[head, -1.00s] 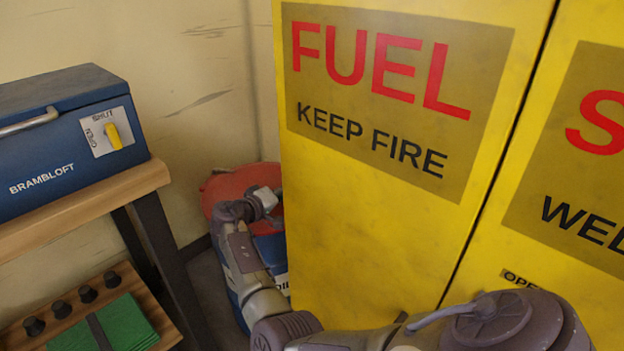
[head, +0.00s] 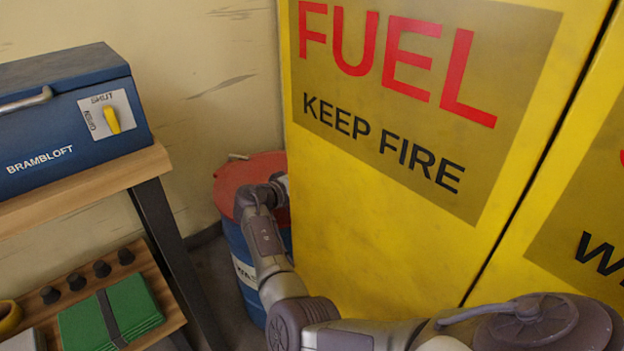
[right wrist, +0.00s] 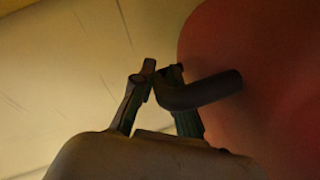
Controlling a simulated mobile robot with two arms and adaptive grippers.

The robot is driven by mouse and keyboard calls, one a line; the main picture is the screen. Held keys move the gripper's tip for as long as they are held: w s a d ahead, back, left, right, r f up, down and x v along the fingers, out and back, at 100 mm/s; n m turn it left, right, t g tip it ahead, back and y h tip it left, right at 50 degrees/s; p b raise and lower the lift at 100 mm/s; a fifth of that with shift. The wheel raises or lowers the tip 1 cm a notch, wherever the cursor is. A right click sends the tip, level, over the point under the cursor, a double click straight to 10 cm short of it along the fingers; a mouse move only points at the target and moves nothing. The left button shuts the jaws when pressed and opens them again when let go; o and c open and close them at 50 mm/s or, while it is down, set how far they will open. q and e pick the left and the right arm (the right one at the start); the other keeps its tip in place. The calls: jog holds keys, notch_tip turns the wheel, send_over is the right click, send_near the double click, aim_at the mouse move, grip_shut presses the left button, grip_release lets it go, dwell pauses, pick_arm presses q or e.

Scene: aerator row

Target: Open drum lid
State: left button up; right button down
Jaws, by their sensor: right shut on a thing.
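The drum (head: 240,262) is blue with a pale label and stands on the floor behind the yellow cabinet's left edge in the head view. Its red lid (head: 238,182) lies across its top; I cannot tell whether it is slightly lifted. My right arm reaches over the drum, and the cabinet edge hides its gripper there. In the right wrist view, my right gripper (right wrist: 158,76) is shut on the dark bent handle (right wrist: 203,92), beside the red lid (right wrist: 270,80). My left gripper is not in view.
The yellow fuel cabinet (head: 385,245) blocks the right side of the drum. At left stands a wooden bench (head: 100,190) with a blue box (head: 60,120); its lower shelf holds a green bundle (head: 112,310). A pale wall closes the back.

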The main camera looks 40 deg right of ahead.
dwell(0.3)
jog(key=shift+w+r, duration=0.15)
jog(key=shift+r, duration=0.6)
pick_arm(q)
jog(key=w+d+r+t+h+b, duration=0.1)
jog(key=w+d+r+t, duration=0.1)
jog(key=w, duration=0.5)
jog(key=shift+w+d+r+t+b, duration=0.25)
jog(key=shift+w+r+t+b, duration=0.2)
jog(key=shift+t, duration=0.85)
pick_arm(e)
jog(key=w+a+r+n, duration=0.1)
jog(key=w+a+r, duration=0.1)
jog(key=r, duration=0.5)
jog(key=w+a+r+n+h, duration=0.1)
jog(key=w+a+r, duration=0.1)
jog(key=w+r, duration=0.3)
jog(key=shift+w+r+g, duration=0.25)
jog(key=shift+r+g, duration=0.05)
jog(key=shift+r, duration=1.25)
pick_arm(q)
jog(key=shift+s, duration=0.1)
pick_arm(e)
jog(key=shift+a, duration=0.1)
